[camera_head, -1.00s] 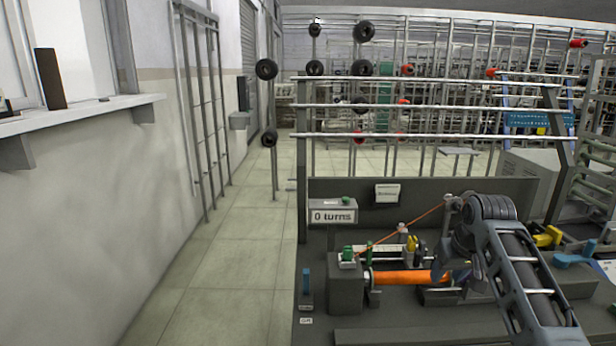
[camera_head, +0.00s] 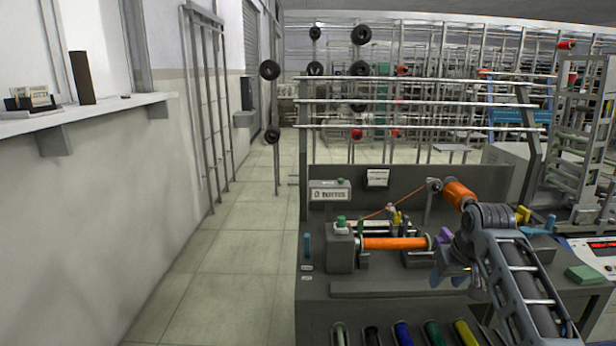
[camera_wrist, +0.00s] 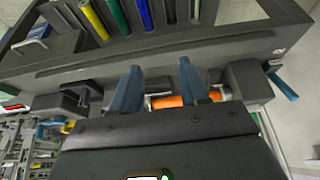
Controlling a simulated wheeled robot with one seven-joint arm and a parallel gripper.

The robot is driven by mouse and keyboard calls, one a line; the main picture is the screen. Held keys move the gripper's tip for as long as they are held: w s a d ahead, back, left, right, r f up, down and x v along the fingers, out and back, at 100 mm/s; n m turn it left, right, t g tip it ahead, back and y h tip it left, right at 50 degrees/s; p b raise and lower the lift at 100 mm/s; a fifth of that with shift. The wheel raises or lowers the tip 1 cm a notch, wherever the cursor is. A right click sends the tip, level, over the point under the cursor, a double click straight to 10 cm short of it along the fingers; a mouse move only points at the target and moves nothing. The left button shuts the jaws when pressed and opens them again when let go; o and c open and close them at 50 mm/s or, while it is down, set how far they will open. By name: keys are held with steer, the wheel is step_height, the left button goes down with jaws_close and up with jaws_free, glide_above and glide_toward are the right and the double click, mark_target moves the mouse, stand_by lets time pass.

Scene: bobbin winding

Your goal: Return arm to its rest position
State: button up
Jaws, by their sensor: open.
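My gripper (camera_wrist: 160,92) shows in the wrist view as two blue-grey fingers spread apart with nothing between them held. In the head view my arm reaches in from the lower right, and its end hangs right of the winding machine, over the bench. An orange bobbin (camera_head: 394,243) lies level in the winder; part of it shows beyond the fingers in the wrist view (camera_wrist: 168,101). An orange supply spool (camera_head: 459,195) sits behind, with a thread running left from it. The turns counter (camera_head: 330,194) stands at the back left of the bench.
Several coloured spools, among them a green one (camera_head: 434,332), lie in a row at the bench (camera_head: 322,289) front. A green block (camera_head: 584,274) lies on the right. A wall with a ledge (camera_head: 90,112) stands left, with free floor (camera_head: 225,270) between.

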steer(key=s+a+f+t, duration=0.2)
steer(key=s+a+f, duration=0.4)
steer(key=s+f, duration=0.55)
steer(key=s+a+f+t, duration=0.2)
steer(key=s+f, duration=0.2)
steer(key=s, duration=0.4)
steer(key=s+a+f+t, duration=0.1)
steer(key=s+a+f, duration=0.2)
steer(key=s, duration=0.6)
steer(key=s+r+t, duration=0.1)
steer(key=s+r, duration=0.2)
steer(key=s, duration=0.6)
steer(key=s+r+t, duration=0.2)
steer(key=s+r, duration=0.2)
steer(key=s, duration=0.5)
steer(key=s+d+r+t, duration=0.1)
steer(key=s+r+t, duration=0.1)
steer(key=s+r, duration=1)
step_height(320, 180, up, 4)
